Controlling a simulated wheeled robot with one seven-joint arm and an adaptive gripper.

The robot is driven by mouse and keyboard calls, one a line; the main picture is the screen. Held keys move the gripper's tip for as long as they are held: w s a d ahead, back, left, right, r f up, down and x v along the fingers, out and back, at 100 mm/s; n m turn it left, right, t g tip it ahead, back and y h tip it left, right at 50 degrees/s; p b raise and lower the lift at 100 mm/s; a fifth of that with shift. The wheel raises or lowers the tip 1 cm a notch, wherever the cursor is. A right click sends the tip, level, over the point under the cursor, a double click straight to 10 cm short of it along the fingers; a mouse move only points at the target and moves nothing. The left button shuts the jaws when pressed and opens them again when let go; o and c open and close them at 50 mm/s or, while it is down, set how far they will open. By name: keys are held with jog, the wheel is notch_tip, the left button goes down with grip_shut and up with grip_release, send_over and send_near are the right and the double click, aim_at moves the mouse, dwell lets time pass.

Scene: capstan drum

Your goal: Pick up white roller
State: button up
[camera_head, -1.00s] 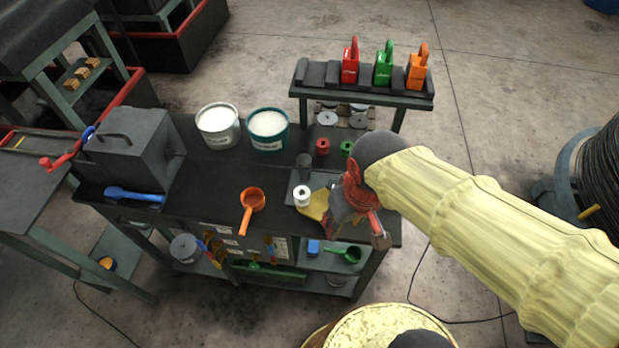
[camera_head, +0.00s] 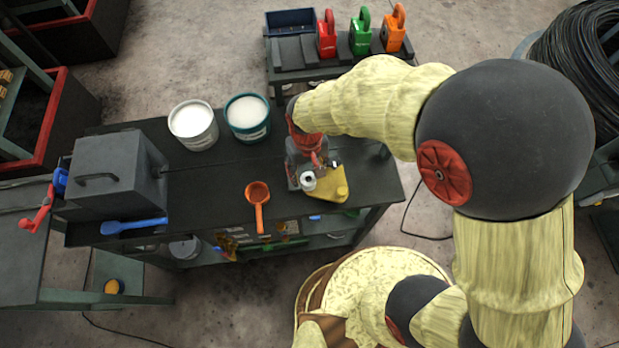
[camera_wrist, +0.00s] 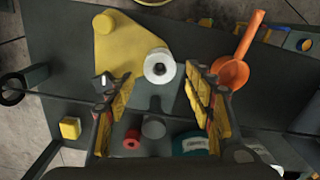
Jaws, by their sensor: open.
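The white roller (camera_wrist: 159,66) is a short ring with a dark centre hole. In the wrist view it lies just ahead of the space between my gripper's fingers, beside a yellow plate (camera_wrist: 118,42). In the head view the white roller (camera_head: 308,180) shows close to my gripper (camera_head: 300,172), at the left edge of the yellow plate (camera_head: 330,187). My gripper (camera_wrist: 158,92) is open, its yellow-padded fingers apart with nothing between them. I cannot tell its exact height above the bench. My arm hides part of the bench behind it.
An orange ladle (camera_head: 257,203) lies left of the roller. Two tubs, one white (camera_head: 194,128) and one teal (camera_head: 249,120), stand at the back. A red roller (camera_wrist: 132,140) sits nearby. A raised shelf (camera_head: 283,63) holds several coloured padlock-shaped blocks.

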aim_at(308, 179)
notch_tip(308, 179, down, 5)
jog(key=shift+f, duration=0.1)
dwell(0.3)
jog(key=c, duration=1.1)
jog(key=shift+c, duration=0.7)
